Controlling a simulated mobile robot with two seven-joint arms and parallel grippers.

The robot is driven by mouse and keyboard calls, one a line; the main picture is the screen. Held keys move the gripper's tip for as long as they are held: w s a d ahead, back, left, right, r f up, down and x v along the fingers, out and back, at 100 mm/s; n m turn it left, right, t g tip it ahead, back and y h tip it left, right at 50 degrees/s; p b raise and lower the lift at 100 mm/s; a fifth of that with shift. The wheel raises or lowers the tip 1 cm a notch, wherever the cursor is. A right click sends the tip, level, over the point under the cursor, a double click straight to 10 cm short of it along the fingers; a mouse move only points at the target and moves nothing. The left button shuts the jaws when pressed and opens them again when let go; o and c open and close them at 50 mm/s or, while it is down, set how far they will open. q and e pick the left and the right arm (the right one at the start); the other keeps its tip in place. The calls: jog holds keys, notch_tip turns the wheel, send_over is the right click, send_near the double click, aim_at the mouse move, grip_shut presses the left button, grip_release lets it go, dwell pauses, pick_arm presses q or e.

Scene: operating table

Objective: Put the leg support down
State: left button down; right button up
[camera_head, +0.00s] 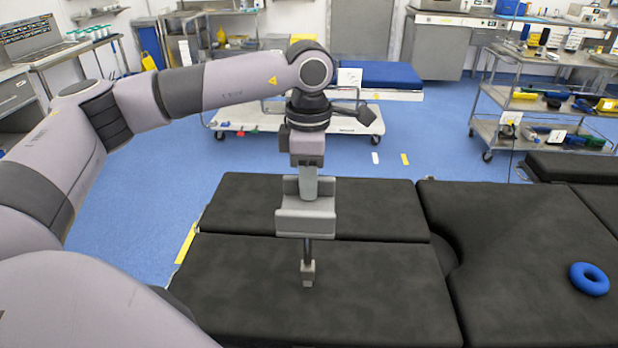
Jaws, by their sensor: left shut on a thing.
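The leg end of the operating table shows as two black padded sections, a far one (375,205) and a near one (350,290), with a narrow seam between them. I take these pads as the leg support; both look flat. My left gripper (307,274) comes down from above, its grey body in front of the far pad and its narrow fingers in front of the near pad. It is shut, apparently on the leg support, but the grip point itself is hidden. My right gripper is not in view.
A wider black table section (530,240) continues to the right, with a blue ring (589,279) on it. A low trolley (240,120) stands behind, and a steel shelf cart (540,105) at back right.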

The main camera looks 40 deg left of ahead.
pick_arm(q)
jog(key=shift+f+b, duration=0.3)
jog(key=shift+f, duration=0.2)
jog(key=c, duration=1)
grip_release()
jog(key=shift+c, duration=0.2)
jog(key=shift+r+p, duration=0.45)
jog(key=shift+r, duration=0.1)
notch_tip(320, 180, up, 12)
